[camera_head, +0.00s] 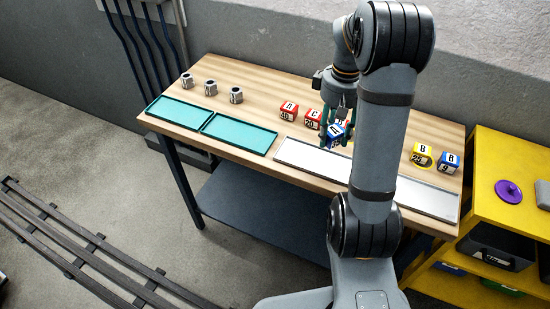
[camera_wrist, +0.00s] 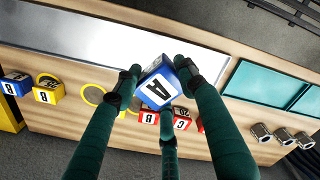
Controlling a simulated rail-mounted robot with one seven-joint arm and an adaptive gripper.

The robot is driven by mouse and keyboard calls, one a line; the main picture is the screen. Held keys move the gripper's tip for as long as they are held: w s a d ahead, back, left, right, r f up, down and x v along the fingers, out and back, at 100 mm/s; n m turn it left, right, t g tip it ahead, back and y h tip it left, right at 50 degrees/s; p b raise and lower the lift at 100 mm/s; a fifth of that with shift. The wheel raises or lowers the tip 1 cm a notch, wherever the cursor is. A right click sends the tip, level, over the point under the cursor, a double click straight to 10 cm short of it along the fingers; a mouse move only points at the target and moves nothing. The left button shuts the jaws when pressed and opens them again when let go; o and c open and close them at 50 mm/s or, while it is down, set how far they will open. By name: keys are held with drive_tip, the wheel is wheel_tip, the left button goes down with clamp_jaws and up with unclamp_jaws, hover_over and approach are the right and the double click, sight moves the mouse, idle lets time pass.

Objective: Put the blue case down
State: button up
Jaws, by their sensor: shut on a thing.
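The blue case (camera_wrist: 157,88), with a white label marked A, is in my gripper (camera_wrist: 160,95) in the wrist view. My green fingers close around it from several sides. In the head view the blue case (camera_head: 336,131) shows between my gripper's fingers (camera_head: 338,128), over the wooden table near the red cases. It looks tilted there. I cannot tell whether it touches the table. The long pale tray (camera_head: 310,160) lies in front of it, partly hidden by my arm.
Red cases (camera_head: 289,110) stand close to my gripper. A yellow case (camera_head: 421,154) and another blue case (camera_head: 448,162) stand to the right. Two teal trays (camera_head: 240,134) and several metal nuts (camera_head: 236,95) are at the left. A yellow shelf (camera_head: 487,205) adjoins the table.

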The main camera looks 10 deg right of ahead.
drive_tip(key=shift+w+d+f+n, duration=0.15)
drive_tip(key=shift+w+n, duration=0.3)
drive_tip(key=shift+n, duration=0.25)
drive_tip(key=shift+w+a+f, duration=0.1)
drive_tip(key=shift+w+a, duration=0.1)
drive_tip(key=shift+w, duration=0.05)
drive_tip(key=p, duration=0.3)
hover_over(292, 152)
drive_tip(key=shift+n, duration=0.3)
wheel_tip(292, 152, down, 6)
drive_tip(key=shift+s+d+f, duration=0.1)
drive_tip(key=shift+f, duration=0.2)
wheel_tip(292, 152, down, 4)
drive_tip(key=shift+r+p, duration=0.1)
drive_tip(key=shift+p, duration=0.55)
drive_tip(key=shift+f, duration=0.25)
